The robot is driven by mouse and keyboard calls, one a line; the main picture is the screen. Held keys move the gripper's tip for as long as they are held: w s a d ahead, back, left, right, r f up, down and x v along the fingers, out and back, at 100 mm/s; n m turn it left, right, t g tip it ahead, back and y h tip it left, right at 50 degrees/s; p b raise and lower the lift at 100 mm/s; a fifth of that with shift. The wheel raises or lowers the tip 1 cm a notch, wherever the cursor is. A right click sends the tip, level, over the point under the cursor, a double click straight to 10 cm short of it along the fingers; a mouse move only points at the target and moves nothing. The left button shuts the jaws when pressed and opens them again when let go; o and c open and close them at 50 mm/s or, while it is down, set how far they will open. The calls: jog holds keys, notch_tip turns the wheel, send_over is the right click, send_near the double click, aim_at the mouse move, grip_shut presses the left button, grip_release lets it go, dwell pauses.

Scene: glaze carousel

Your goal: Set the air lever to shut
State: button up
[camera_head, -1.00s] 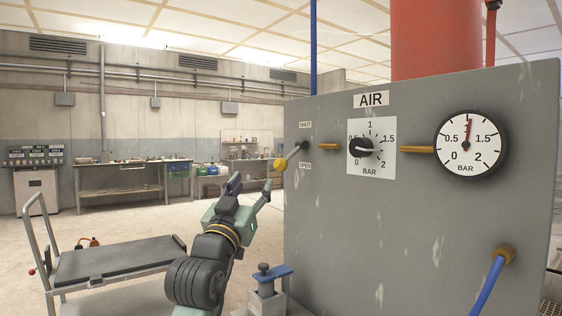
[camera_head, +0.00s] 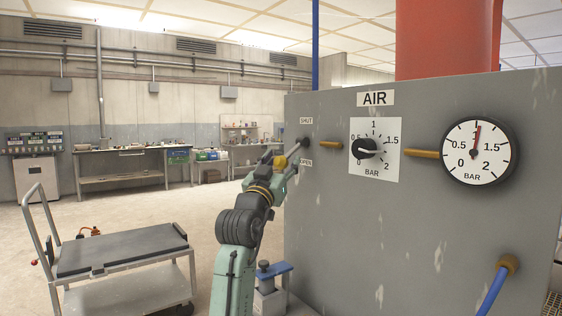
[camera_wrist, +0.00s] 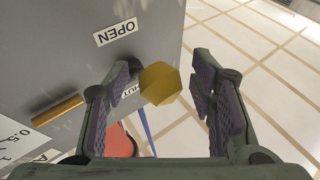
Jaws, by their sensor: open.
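The air lever's yellow knob (camera_head: 281,161) shows among my fingers in the head view; its dark pivot (camera_head: 304,142) is on the grey panel (camera_head: 350,240). The lever slants out left and down from the pivot. The SHUT label (camera_head: 306,120) is above the pivot and the OPEN label (camera_head: 305,162) below. My gripper (camera_head: 280,163) is open at the knob. The SHUT label is partly hidden there; the OPEN label (camera_wrist: 115,32) shows upside down.
The panel also bears a dial knob (camera_head: 368,147), a round gauge (camera_head: 478,151) and brass pipes (camera_head: 422,153). A flat cart (camera_head: 120,250) stands at left. Floor beyond is clear up to the benches.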

grip_shut()
dwell(0.7)
jog(key=shift+a, duration=0.1)
